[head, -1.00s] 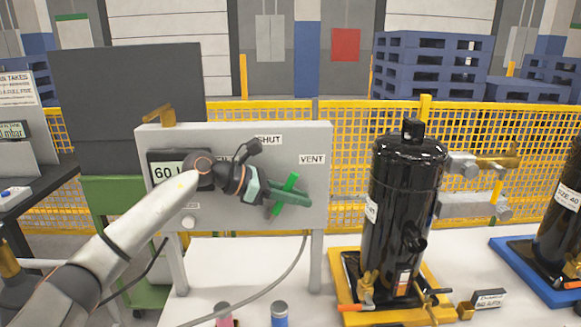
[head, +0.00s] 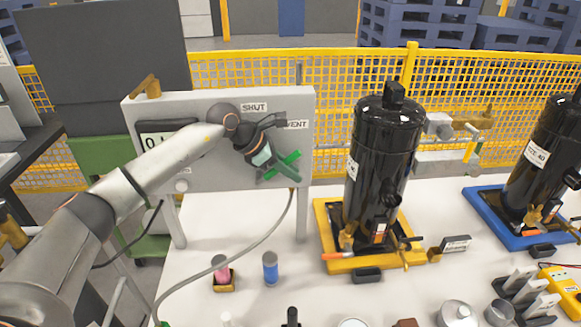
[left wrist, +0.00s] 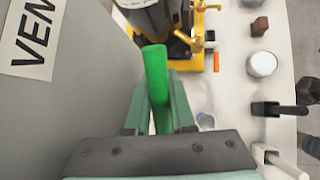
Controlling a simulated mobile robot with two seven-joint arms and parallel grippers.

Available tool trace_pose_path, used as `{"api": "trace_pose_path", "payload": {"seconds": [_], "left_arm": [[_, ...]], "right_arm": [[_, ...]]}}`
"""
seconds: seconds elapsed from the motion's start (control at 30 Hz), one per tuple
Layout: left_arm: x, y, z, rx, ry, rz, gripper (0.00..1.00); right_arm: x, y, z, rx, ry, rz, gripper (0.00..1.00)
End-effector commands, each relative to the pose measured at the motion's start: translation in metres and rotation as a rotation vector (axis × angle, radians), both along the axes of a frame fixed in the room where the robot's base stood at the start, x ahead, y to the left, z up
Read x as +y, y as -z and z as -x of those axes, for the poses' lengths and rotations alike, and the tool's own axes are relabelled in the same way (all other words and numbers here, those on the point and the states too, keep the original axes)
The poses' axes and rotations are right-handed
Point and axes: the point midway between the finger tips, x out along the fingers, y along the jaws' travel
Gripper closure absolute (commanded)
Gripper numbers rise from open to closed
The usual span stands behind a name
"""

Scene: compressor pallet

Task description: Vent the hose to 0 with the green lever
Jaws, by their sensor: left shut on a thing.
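The grey panel (head: 225,180) stands on legs with SHUT and VENT labels on its face. Its display (head: 150,141) is partly covered by my left arm, and the visible digit reads 0. My left gripper (head: 284,168) is at the panel's lower right, below the VENT label (head: 297,124), shut on the green lever (head: 291,158). In the left wrist view the lever (left wrist: 155,75) stands between the two green fingers (left wrist: 157,105). A grey hose (head: 255,246) runs from under the panel down across the table. My right gripper is not in view.
A black compressor (head: 383,150) stands on a yellow tray (head: 330,236) right of the panel; another stands on a blue tray (head: 482,205). Pink (head: 220,265) and blue (head: 270,267) cylinders stand in front of the panel. A yellow mesh fence (head: 335,80) runs behind.

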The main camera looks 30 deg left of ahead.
Motion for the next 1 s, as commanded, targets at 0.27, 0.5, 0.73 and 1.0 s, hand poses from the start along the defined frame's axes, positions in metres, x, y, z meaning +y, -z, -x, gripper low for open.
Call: {"api": "trace_pose_path", "payload": {"seconds": [0.27, 0.5, 0.73, 1.0], "left_arm": [[0.000, 0.001, 0.000, 0.001, 0.000, 0.001, 0.74], [0.000, 0.001, 0.000, 0.000, 0.000, 0.002, 0.65], [0.005, -0.008, 0.005, -0.003, 0.000, 0.002, 0.65], [0.030, -0.049, 0.033, -0.004, -0.002, 0.000, 0.65]], "right_arm": [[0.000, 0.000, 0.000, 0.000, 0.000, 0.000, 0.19], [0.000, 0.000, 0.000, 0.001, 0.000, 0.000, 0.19], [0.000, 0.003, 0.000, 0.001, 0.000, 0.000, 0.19], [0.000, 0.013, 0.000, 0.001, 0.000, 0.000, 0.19]]}}
